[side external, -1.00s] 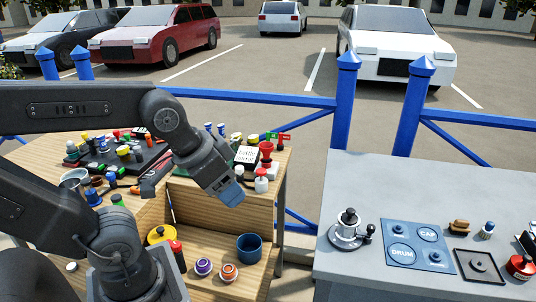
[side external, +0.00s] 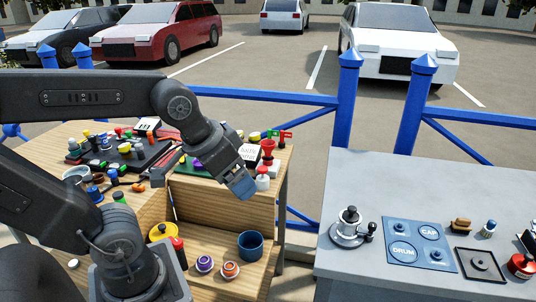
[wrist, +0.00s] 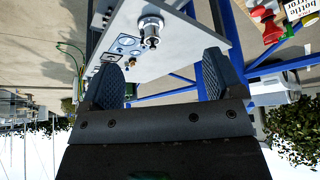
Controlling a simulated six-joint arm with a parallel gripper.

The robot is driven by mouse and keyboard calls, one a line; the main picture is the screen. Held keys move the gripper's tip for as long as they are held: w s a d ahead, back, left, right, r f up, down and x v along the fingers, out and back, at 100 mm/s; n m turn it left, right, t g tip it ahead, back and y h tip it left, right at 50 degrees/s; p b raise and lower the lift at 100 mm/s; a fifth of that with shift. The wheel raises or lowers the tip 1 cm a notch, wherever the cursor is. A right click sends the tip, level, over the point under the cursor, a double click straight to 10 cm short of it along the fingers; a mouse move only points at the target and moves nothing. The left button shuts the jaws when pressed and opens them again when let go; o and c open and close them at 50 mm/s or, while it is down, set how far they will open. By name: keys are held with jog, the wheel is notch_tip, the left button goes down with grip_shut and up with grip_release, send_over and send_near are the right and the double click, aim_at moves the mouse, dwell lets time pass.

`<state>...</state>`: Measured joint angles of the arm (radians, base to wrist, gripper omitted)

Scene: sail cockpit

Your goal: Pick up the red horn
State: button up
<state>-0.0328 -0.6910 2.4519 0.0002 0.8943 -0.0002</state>
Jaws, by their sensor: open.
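The red horn (side external: 267,148) has a red flared top above a white canister (side external: 262,172). It stands at the right end of the wooden bench in the side view. In the wrist view, red parts (wrist: 272,32) show at the upper right corner, though I cannot tell which belong to the horn. My gripper (side external: 241,187) is in the air just left of the horn and points downward, apart from it. In the wrist view my gripper (wrist: 163,78) has its two fingers spread wide with nothing between them.
A white lettered sign (side external: 249,155) stands close behind my gripper. Several small items crowd the bench top (side external: 152,202). A blue cup (side external: 250,246) sits on the lower shelf. The grey counter (side external: 350,180) is at the right, with a winch (side external: 349,222).

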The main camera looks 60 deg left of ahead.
jog(key=w+a+r+n+y, duration=0.1)
jog(key=w+a+r+n, duration=0.1)
jog(key=w+a, duration=0.65)
jog(key=n+g+y, duration=0.2)
jog(key=n, duration=0.3)
send_near(267, 143)
jog(key=shift+h, duration=0.3)
jog(key=x, duration=0.5)
jog(key=shift+a+f, duration=0.25)
jog(key=shift+a, duration=0.1)
jog(key=shift+x, duration=2.95)
jog(key=shift+w+d+r, duration=0.1)
jog(key=shift+c, duration=0.2)
jog(key=c, duration=1.1)
